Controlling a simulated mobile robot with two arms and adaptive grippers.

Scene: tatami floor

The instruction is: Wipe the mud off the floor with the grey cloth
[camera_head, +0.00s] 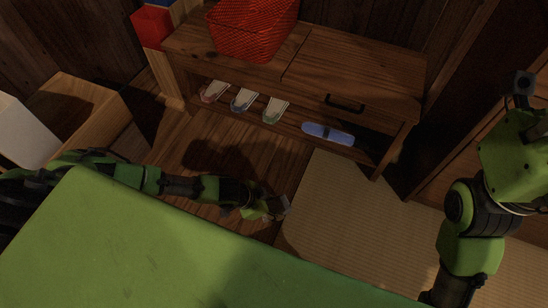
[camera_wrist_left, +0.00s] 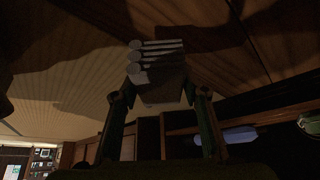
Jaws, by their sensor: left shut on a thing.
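My left gripper (camera_head: 268,208) is low over the floor in the head view, where the wood boards meet the tatami. It is shut on a grey cloth (camera_head: 283,206), of which only a small part shows. I cannot tell whether the cloth touches the floor. No mud is clearly distinguishable; a dark patch (camera_head: 215,155) on the boards may be shadow. My right arm shows at the right, but its fingers are not in view.
A wooden cabinet (camera_head: 350,72) stands at the back with a red basket (camera_head: 250,30) on top. Several slippers and a blue board-like object (camera_head: 328,134) lie on its lower shelf. A wooden box (camera_head: 75,115) stands at the left. Tatami (camera_head: 350,220) is clear at the right.

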